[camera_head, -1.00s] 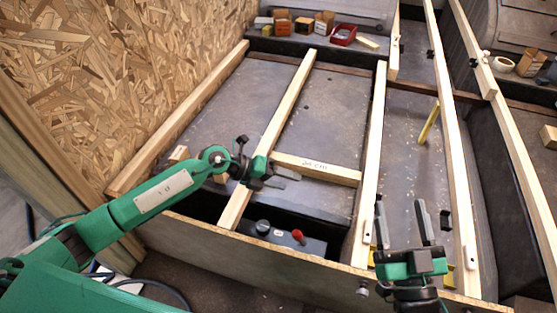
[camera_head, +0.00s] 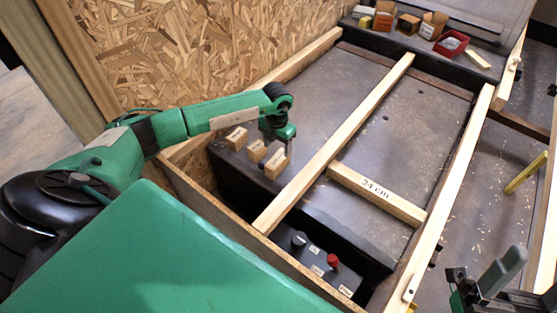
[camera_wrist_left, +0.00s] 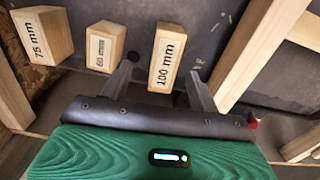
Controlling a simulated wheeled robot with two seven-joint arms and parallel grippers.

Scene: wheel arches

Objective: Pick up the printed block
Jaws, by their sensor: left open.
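Three printed wooden blocks stand in a row on the dark surface by the chipboard wall. In the left wrist view they are the 75 mm block (camera_wrist_left: 42,35), a smaller block (camera_wrist_left: 104,46) whose print is hard to read, and the 100 mm block (camera_wrist_left: 167,58). In the head view the row shows left of the long rail, the nearest block (camera_head: 275,165) beside my left gripper (camera_head: 284,140). My left gripper, also in its wrist view (camera_wrist_left: 160,88), is open and empty, its fingers either side of the 100 mm block's lower end. My right gripper (camera_head: 498,274) is open and empty at lower right.
A wooden crosspiece marked 34 cm (camera_head: 375,193) joins two long rails (camera_head: 335,145). A dark box with a red knob (camera_head: 333,261) sits in the recess below. Small boxes and a red tray (camera_head: 451,43) stand at the back. A yellow strip (camera_head: 525,172) is at right.

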